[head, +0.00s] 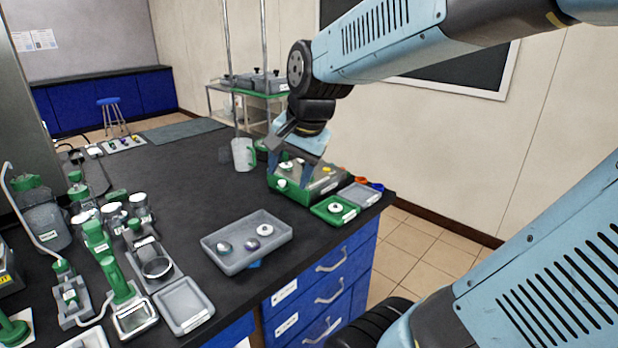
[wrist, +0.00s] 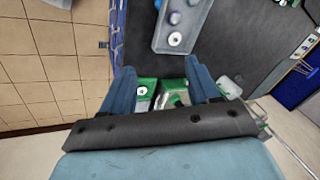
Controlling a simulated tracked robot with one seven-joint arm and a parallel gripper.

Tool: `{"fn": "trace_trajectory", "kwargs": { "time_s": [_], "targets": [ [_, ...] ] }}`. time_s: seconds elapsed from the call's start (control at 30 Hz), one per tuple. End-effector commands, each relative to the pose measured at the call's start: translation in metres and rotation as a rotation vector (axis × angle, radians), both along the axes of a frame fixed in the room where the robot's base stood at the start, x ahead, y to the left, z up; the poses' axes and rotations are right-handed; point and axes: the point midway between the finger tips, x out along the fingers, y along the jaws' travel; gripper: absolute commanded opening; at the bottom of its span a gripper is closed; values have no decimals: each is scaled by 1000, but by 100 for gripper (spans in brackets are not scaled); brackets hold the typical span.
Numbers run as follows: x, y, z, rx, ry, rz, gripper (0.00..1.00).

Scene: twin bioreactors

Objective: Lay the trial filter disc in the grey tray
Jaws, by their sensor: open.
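A white disc with a dark centre (head: 335,208) lies on a small green tray (head: 322,215) near the table's right corner; I also see it in the wrist view (wrist: 142,91). A second white ringed disc (head: 265,230) lies in a large grey tray (head: 232,267) with two darker round pieces. I cannot tell which disc is the trial one. A smaller grey tray (head: 362,194) sits right of the green tray and looks empty. My gripper (head: 297,180) is open and empty, pointing down over a green-and-grey box (head: 287,199) behind the green tray; its fingers also show in the wrist view (wrist: 160,68).
A white mug (head: 243,154) stands left of my gripper. Another grey tray (head: 184,307) and several green-capped instruments (head: 95,240) crowd the table's left. Orange and blue rings (head: 370,184) lie by the right edge. The dark tabletop's middle is clear.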

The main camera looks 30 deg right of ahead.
Motion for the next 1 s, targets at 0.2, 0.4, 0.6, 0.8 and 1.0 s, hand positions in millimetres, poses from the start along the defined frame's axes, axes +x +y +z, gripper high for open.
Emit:
{"fn": "trace_trajectory", "kwargs": {
  "time_s": [0.2,0.4,0.6,0.8,1.0],
  "targets": [
    [-47,1,15,-228,-101,398,61],
    [-74,3,19,-387,-138,641,61],
    [-81,1,19,-439,-145,716,61],
    [-81,1,19,-439,-145,717,61],
    [-81,1,20,-438,-146,716,61]
  ]
}}
